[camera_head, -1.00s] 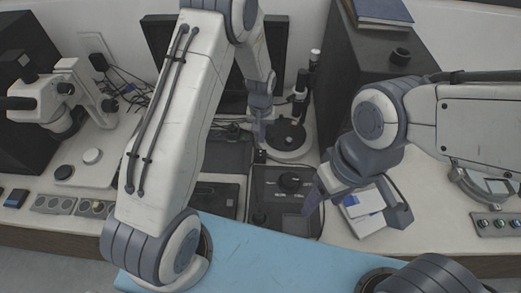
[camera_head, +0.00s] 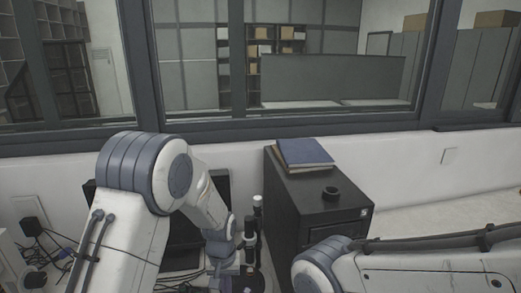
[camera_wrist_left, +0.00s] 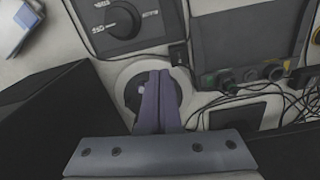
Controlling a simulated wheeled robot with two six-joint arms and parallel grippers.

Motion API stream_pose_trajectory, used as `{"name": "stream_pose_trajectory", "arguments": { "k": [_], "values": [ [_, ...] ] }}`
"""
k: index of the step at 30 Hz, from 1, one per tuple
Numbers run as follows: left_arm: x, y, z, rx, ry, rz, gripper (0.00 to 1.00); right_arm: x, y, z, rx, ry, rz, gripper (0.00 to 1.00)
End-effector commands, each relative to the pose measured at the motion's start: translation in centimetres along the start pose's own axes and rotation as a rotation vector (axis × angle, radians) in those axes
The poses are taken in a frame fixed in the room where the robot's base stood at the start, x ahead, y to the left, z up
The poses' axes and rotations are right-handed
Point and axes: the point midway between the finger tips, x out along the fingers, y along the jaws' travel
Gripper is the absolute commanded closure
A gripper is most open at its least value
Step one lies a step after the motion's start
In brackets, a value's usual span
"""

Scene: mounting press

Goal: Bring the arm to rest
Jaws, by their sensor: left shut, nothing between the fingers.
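My left gripper (camera_wrist_left: 159,78) shows in the left wrist view with its two purple-grey fingers together and nothing between them. It hangs above a round white base with a dark round centre (camera_wrist_left: 132,92), which the fingers partly cover. I cannot tell whether the fingers touch it. In the head view my left arm (camera_head: 140,215) rises from the bottom left, bends at the elbow and slopes down to the right towards the back of the bench. My right arm (camera_head: 420,268) enters from the right at the bottom, and its gripper is outside the picture.
The left wrist view shows a dial panel (camera_wrist_left: 118,24) and loose cables (camera_wrist_left: 228,93). A window spans the wall behind.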

Motion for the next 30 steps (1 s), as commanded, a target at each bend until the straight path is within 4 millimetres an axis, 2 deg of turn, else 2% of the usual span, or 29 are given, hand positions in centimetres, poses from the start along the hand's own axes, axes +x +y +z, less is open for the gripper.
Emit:
{"name": "stream_pose_trajectory", "arguments": {
  "k": [1, 3, 8, 12, 15, 18, 23, 30],
  "values": [
    [-1.6, 1.6, 1.6, 0.06, 0.011, 0.007, 1.0, 0.9, 0.1, 0.1, 0.0, 0.0, 0.0, 0.35],
    [-3.7, 3.1, 4.2, 0.138, 0.013, 0.014, 1.0, 1.5, 0.1, 0.1, 0.001, 0.0, 0.0, 0.35],
    [-7.5, 5.3, 10.8, 0.313, 0.017, 0.033, 1.0, 2.9, 0.2, 0.2, 0.001, 0.0, 0.0, 0.35],
    [-9.5, 5.7, 16.9, 0.465, 0.018, 0.051, 1.0, 4.0, 0.3, 0.2, 0.001, 0.0, 0.0, 0.35],
    [-10.2, 5.3, 20.6, 0.558, 0.018, 0.063, 1.0, 4.6, 0.3, 0.2, 0.002, 0.0, 0.0, 0.35],
    [-10.4, 4.7, 23.4, 0.628, 0.017, 0.072, 1.0, 5.0, 0.4, 0.3, 0.002, 0.0, 0.0, 0.35],
    [-10.5, 4.0, 25.4, 0.685, 0.015, 0.079, 1.0, 5.2, 0.4, 0.3, 0.002, 0.0, 0.0, 0.35],
    [-10.5, 4.0, 25.6, 0.69, 0.014, 0.08, 1.0, 5.2, 0.4, 0.3, 0.002, 0.0, 0.0, 0.35]
  ]
}}
